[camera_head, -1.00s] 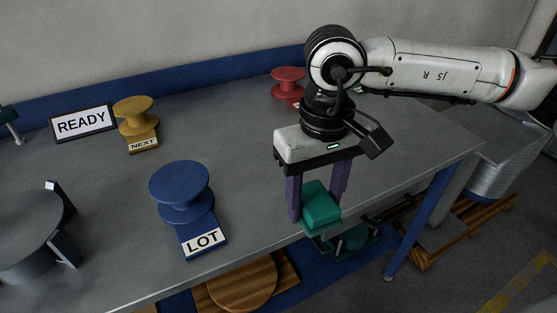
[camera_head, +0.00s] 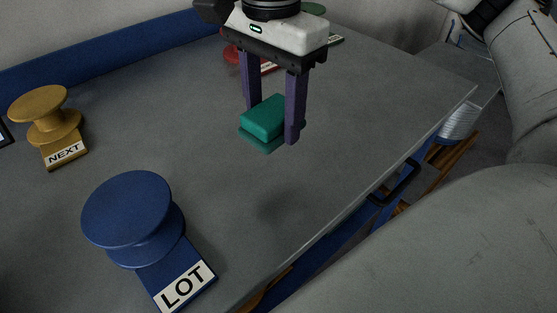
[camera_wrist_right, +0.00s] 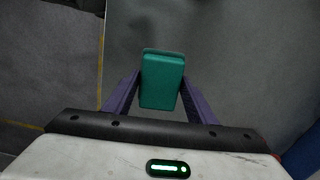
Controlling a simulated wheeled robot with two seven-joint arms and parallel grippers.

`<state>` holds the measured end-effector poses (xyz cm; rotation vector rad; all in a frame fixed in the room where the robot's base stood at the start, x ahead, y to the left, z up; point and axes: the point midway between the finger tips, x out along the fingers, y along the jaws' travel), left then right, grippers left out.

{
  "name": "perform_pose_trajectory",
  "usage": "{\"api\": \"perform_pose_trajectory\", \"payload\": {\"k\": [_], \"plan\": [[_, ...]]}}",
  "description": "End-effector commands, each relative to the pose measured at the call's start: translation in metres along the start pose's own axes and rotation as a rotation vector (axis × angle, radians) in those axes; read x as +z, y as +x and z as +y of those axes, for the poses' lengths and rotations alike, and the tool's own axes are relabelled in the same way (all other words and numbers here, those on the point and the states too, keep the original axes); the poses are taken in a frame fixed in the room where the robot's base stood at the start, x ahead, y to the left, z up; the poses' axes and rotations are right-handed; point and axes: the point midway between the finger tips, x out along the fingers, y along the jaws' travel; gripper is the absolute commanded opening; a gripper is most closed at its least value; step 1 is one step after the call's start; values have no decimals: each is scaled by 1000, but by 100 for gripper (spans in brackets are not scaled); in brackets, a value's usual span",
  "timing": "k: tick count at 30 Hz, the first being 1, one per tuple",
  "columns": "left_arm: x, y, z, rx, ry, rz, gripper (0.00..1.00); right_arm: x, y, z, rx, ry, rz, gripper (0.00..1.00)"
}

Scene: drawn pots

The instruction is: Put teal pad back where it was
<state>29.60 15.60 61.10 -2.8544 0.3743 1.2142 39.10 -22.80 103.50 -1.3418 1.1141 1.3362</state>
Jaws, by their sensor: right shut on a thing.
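The teal pad (camera_head: 264,117) is a small rounded block with a thinner plate-like underside. It is held between the purple fingers of my right gripper (camera_head: 272,122), in the air above the grey table (camera_head: 350,130), with a soft shadow on the top below. In the right wrist view the teal pad (camera_wrist_right: 162,80) sits between the two purple fingers (camera_wrist_right: 160,98). A blue spool-shaped stand (camera_head: 127,208) labelled LOT, a yellow one (camera_head: 40,102) labelled NEXT and a red one (camera_head: 231,55) stand on the table. The red one is partly hidden behind my gripper. My left gripper is out of view.
A green stand (camera_head: 313,9) shows partly at the back, behind my gripper. A blue rail (camera_head: 120,47) runs along the table's back edge. The table's right part is clear. A dark handle (camera_head: 397,182) shows below the front edge. My own pale arm covers the lower right.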

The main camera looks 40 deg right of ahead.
Motion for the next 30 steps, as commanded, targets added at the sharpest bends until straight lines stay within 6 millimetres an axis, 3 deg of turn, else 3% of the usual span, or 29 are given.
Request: {"api": "perform_pose_trajectory", "payload": {"k": [3,9,11,19,26,30], "plan": [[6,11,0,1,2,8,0,-4,2,4,-4,238,-2,30],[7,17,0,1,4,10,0,-7,-2,9,-3,458,-2,30],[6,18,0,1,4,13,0,-8,2,10,-2,484,-2,30],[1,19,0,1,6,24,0,-8,48,11,0,498,-1,30],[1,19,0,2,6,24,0,-8,66,11,-1,498,-2,30],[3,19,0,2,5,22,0,-8,87,11,0,497,-1,30]]}}
